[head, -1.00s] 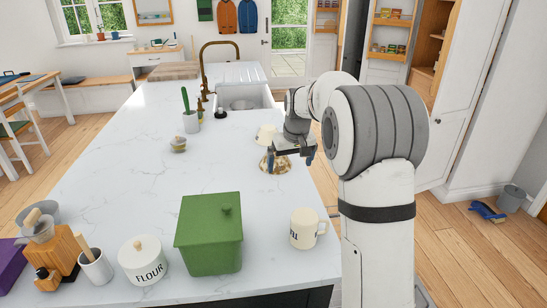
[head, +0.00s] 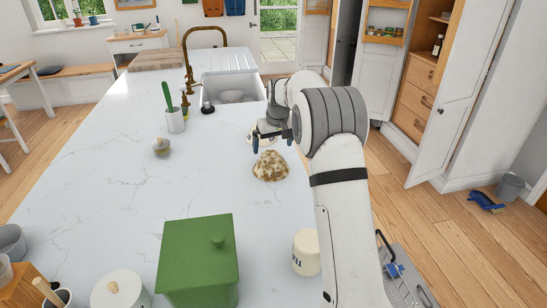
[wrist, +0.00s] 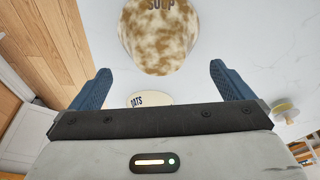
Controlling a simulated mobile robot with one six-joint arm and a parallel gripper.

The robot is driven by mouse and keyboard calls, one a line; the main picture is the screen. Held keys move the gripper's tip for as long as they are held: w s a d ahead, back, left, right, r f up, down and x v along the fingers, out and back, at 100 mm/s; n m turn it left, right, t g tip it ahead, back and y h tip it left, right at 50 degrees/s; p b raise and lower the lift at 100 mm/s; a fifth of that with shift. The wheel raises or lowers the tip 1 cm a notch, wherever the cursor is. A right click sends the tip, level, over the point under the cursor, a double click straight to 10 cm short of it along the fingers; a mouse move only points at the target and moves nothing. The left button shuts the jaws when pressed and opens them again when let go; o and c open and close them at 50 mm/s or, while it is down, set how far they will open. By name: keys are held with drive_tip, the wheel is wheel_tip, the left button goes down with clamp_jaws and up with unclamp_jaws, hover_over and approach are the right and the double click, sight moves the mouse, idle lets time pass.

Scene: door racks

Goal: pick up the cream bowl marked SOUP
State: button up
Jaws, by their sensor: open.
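The bowl marked SOUP (wrist: 160,35) is mottled brown and cream, not plain cream, and sits at the top of the wrist view, partly cut off. In the head view it shows as a rounded dome (head: 270,166) on the worktop and looks upside down. My gripper (head: 270,140) is open and empty, above the counter just beyond this bowl. In the wrist view its blue fingers (wrist: 160,72) are spread, with the bowl ahead of the tips. A cream piece marked OATS (wrist: 150,99) lies below between the fingers, mostly hidden by my gripper.
A small stacked object (head: 162,147) and a utensil pot (head: 175,120) stand left. The sink (head: 232,90) lies beyond. The middle worktop is clear.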

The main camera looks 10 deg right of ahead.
sight(271, 155)
drive_tip(key=p+x, duration=0.1)
drive_tip(key=x, duration=0.2)
drive_tip(key=p+x, duration=0.1)
drive_tip(key=x, duration=0.3)
drive_tip(key=shift+w+f, duration=0.1)
drive_tip(key=shift+w, duration=0.2)
drive_tip(key=c, duration=0.8)
